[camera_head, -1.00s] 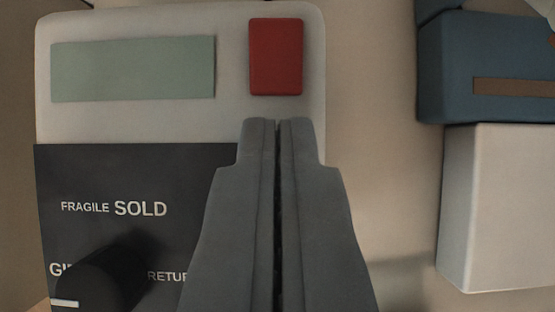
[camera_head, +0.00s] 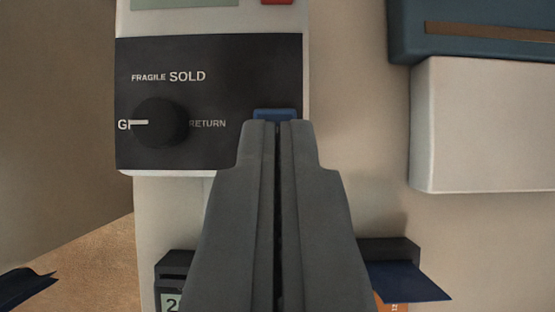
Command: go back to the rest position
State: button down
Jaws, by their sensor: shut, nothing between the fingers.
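My gripper (camera_head: 278,125) is shut and empty, pointing up the picture from the bottom middle. Its fingertips overlap the lower right of a dark panel (camera_head: 260,70) on a pale device. The panel carries the words FRAGILE, SOLD and RETURN, and one word partly covered by a black knob (camera_head: 162,123). The knob's white mark points left. A blue button or block (camera_head: 275,113) shows just beyond the fingertips, partly hidden by them. Whether they touch it I cannot tell.
A red button (camera_head: 277,2) and a green display (camera_head: 185,3) are cut by the top edge. A white box (camera_head: 480,125) and a blue box (camera_head: 480,25) stand at the right. Dark holders (camera_head: 175,264) with a blue flap (camera_head: 408,281) lie low, partly behind my gripper.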

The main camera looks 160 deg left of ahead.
jog(key=shift+r, duration=0.1)
jog(key=s+a+r+n+t, duration=0.1)
jog(key=s+a+r+t, duration=0.2)
jog(key=s+a, duration=0.3)
jog(key=s+a+r+n+t+y, duration=0.1)
jog(key=s+a+r+t, duration=0.3)
jog(key=s, duration=1)
jog(key=s+a+r+n+t+y, duration=0.1)
jog(key=s+a+r+t, duration=0.2)
jog(key=s+a+r, duration=0.4)
jog(key=s+a, duration=0.2)
jog(key=s, duration=0.1)
jog(key=shift+s+r+t, duration=0.15)
jog(key=shift+r+t, duration=0.1)
jog(key=shift+t, duration=0.05)
